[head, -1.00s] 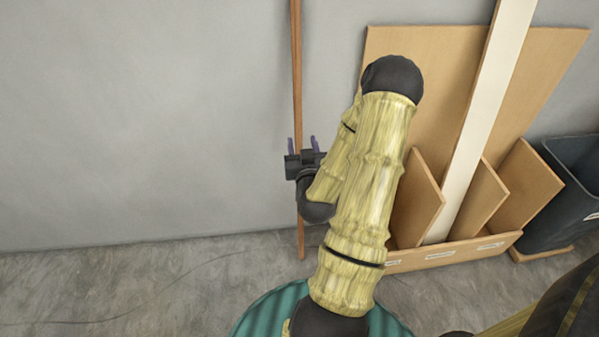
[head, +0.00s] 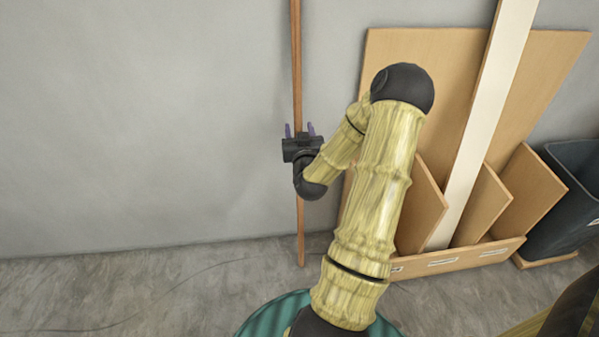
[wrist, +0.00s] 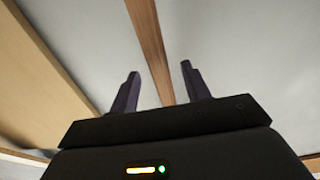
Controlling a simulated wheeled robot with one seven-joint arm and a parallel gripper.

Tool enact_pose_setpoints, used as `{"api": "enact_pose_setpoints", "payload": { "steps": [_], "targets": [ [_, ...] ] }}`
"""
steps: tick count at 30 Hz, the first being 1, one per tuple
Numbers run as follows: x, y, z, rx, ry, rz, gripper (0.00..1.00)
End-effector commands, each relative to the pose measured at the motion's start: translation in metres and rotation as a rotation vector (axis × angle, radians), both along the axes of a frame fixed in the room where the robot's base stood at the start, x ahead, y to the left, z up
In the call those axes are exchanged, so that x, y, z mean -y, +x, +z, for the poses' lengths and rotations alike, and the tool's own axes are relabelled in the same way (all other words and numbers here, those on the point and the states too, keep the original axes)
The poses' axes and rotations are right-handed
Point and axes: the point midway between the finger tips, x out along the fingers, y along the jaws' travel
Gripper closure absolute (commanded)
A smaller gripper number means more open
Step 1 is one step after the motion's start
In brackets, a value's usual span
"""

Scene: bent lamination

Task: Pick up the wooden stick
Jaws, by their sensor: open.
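The wooden stick (head: 300,220) is long, thin and brown. It stands nearly upright against the grey wall, its foot on the floor and its top beyond the head view's upper edge. My gripper (head: 299,130) is at the stick's mid-height, with a finger on either side of it in the picture. In the wrist view, the stick (wrist: 150,45) runs up between the two open fingers of my gripper (wrist: 160,85), apart from both. Its lower part there is hidden behind the gripper body. I cannot tell how deep the stick sits between the fingers.
A wooden rack (head: 415,268) with upright dividers stands at the right, holding a long pale board (head: 480,120). A dark bin (head: 565,205) is at the far right. The wall and floor left of the stick are clear, apart from a thin dark line on the floor.

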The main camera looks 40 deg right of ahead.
Motion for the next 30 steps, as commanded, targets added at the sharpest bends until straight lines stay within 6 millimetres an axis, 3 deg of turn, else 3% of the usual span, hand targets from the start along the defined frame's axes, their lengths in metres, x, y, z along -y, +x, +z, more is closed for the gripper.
{"api": "enact_pose_setpoints", "payload": {
  "steps": [6,23,30],
  "targets": [
    [0.014,0.022,0.000,0.001,0.000,0.000,0.53],
    [0.015,0.023,0.000,0.001,0.001,0.001,0.53],
    [0.015,0.023,0.000,0.001,0.001,0.000,1.00]
  ]
}}
